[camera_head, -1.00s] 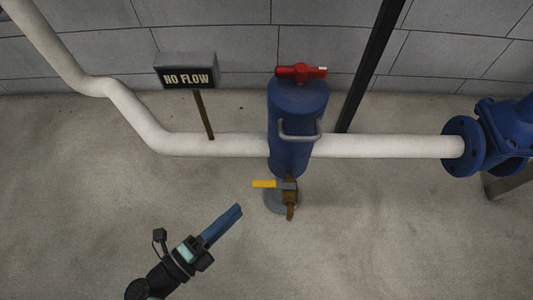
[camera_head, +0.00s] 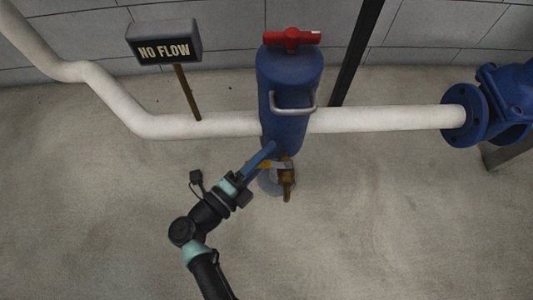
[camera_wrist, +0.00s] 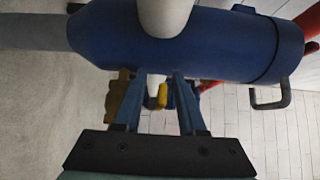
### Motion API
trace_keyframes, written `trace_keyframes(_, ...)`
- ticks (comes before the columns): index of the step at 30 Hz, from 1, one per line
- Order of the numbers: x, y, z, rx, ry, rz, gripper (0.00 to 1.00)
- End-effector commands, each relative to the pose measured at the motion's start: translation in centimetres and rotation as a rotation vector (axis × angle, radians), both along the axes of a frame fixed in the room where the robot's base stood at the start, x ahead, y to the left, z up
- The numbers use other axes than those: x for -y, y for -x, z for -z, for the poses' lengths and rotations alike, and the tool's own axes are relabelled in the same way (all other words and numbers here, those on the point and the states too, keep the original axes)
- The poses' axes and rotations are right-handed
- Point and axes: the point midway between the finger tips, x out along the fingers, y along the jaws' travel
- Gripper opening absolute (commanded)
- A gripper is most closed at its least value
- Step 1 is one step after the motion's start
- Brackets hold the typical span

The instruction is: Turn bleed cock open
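The bleed cock (camera_head: 287,180) is a brass valve under the blue vertical cylinder (camera_head: 288,95). Its yellow lever (camera_head: 264,164) points left and is partly hidden by my gripper in the head view. My gripper (camera_head: 271,147) reaches in from the lower left, its blue fingers beside the lever and near the bottom of the cylinder. In the wrist view my gripper (camera_wrist: 160,80) is open, with a gap between its fingers. The yellow lever (camera_wrist: 162,95) shows in that gap, and the brass body (camera_wrist: 117,98) is left of the fingers. Contact with the lever cannot be told.
A white pipe (camera_head: 380,119) runs across behind the cylinder to a blue flanged valve (camera_head: 485,112). The cylinder has a red handle (camera_head: 291,38) on top and a grey side handle (camera_head: 294,107). A "NO FLOW" sign (camera_head: 164,45) stands left. The floor in front is clear.

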Motion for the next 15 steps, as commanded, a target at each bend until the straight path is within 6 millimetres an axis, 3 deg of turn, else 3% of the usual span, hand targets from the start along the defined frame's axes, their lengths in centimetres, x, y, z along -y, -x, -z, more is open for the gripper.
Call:
trace_keyframes(10,0.33,-0.31,-0.08,0.001,0.0,0.001,0.4)
trace_keyframes(15,0.3,-0.3,-0.07,0.001,-0.001,0.0,0.09)
